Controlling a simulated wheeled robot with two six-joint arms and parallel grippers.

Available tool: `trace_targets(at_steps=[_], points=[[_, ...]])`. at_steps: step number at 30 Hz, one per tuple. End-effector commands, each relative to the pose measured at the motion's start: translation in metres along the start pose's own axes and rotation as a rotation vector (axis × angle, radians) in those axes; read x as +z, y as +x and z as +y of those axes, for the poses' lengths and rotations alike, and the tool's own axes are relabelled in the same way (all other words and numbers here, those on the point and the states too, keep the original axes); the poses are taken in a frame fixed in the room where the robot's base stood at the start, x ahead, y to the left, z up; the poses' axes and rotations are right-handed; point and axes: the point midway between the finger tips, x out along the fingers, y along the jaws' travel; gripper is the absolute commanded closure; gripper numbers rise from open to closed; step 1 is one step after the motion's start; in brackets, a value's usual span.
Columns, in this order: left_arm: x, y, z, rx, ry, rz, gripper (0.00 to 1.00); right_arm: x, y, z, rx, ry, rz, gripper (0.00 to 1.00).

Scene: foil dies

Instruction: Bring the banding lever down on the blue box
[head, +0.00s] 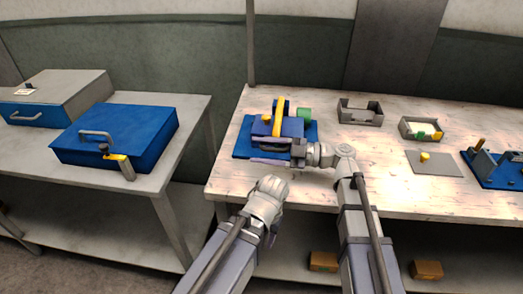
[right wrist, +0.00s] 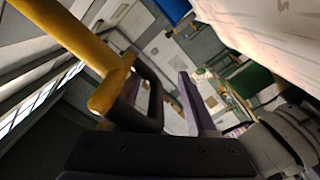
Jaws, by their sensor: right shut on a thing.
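The blue box (head: 292,127) sits on a blue base plate (head: 243,141) at the left end of the right-hand table. The yellow banding lever (head: 278,118) stands raised at the box; its bar also crosses the upper left of the right wrist view (right wrist: 70,43). My right gripper (head: 270,151) reaches in from the right at the near side of the box and is shut on the lever. The exact contact is hard to see. My left gripper (head: 270,186) hangs in front of the table's near edge, its fingers hidden.
Grey trays (head: 360,118) and a flat plate (head: 434,165) lie to the right, with another blue fixture (head: 500,172) beyond. A blue case (head: 115,135) with a handle is on the left table. A gap separates the tables.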

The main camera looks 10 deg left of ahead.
Motion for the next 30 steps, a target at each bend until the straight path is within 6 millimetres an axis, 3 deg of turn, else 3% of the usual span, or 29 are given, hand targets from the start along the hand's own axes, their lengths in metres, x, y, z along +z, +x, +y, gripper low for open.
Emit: trace_targets(at_steps=[5,12,18,30], points=[[0.000,0.000,0.000,0.000,0.000,0.000,0.50,0.004,-0.011,0.001,0.000,0.002,-0.014,0.53],[0.000,0.000,0.000,0.000,0.000,0.000,0.50,0.002,-0.051,0.000,0.002,0.000,-0.012,0.53],[0.000,-0.001,0.000,0.000,0.000,0.000,0.50,0.000,-0.074,-0.001,0.001,-0.001,-0.009,0.53],[0.000,-0.001,0.000,0.000,0.000,0.000,0.50,-0.001,-0.080,-0.002,-0.001,-0.001,-0.007,0.53]])
